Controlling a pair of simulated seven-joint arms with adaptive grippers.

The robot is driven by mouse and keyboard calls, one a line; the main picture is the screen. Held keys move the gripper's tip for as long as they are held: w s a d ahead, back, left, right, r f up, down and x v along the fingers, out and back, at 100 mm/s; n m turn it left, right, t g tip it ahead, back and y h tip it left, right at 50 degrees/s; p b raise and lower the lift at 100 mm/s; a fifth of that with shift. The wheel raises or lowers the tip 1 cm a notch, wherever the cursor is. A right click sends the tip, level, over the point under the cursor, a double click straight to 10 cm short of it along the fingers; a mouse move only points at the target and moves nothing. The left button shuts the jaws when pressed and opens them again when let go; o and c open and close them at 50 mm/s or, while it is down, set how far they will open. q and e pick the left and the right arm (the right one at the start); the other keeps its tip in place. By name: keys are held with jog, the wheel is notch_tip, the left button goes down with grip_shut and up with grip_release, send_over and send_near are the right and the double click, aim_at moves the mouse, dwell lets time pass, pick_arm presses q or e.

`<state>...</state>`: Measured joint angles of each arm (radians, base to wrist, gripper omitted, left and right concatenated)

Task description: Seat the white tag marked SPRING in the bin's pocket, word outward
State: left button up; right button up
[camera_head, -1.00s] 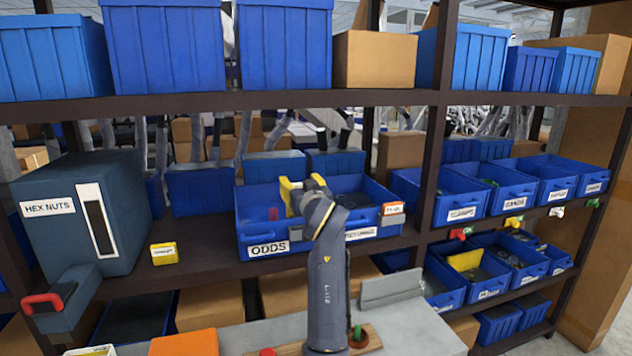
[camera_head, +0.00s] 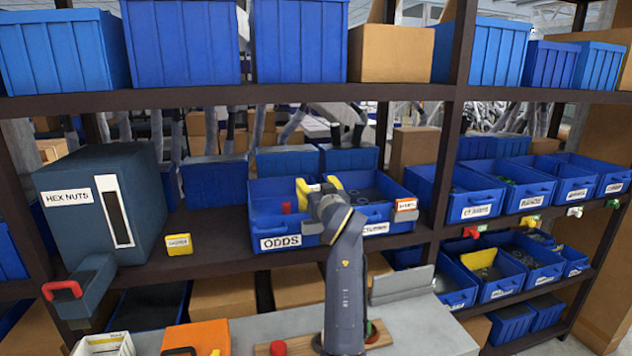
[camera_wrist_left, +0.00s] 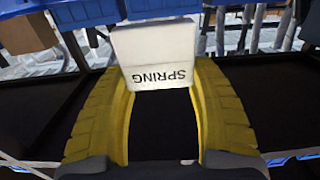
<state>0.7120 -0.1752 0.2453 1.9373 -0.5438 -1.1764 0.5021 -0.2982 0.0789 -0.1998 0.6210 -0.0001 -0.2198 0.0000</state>
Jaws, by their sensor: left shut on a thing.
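The white tag marked SPRING (camera_wrist_left: 155,58) is between the yellow fingertips of my left gripper (camera_wrist_left: 157,70) in the left wrist view. Its word faces the wrist camera and reads upside down there. In the head view my left gripper (camera_head: 319,185) is over the blue ODDS bin (camera_head: 258,228) and the bin beside it (camera_head: 372,214); I cannot make out the tag there. The arm partly hides the second bin's label. Which bin's pocket is meant I cannot tell. My right gripper is not in view.
An orange-and-white tag (camera_head: 405,205) is at the right bin's front corner. A shelf post (camera_head: 447,150) stands to the right, and a shelf board (camera_head: 230,95) runs above.

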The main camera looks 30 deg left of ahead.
pick_arm(q)
jog(key=shift+f, duration=1.8)
jog(key=shift+f, duration=1.9)
dwell(0.7)
jog(key=o, duration=1.2)
jog(key=shift+r, duration=5)
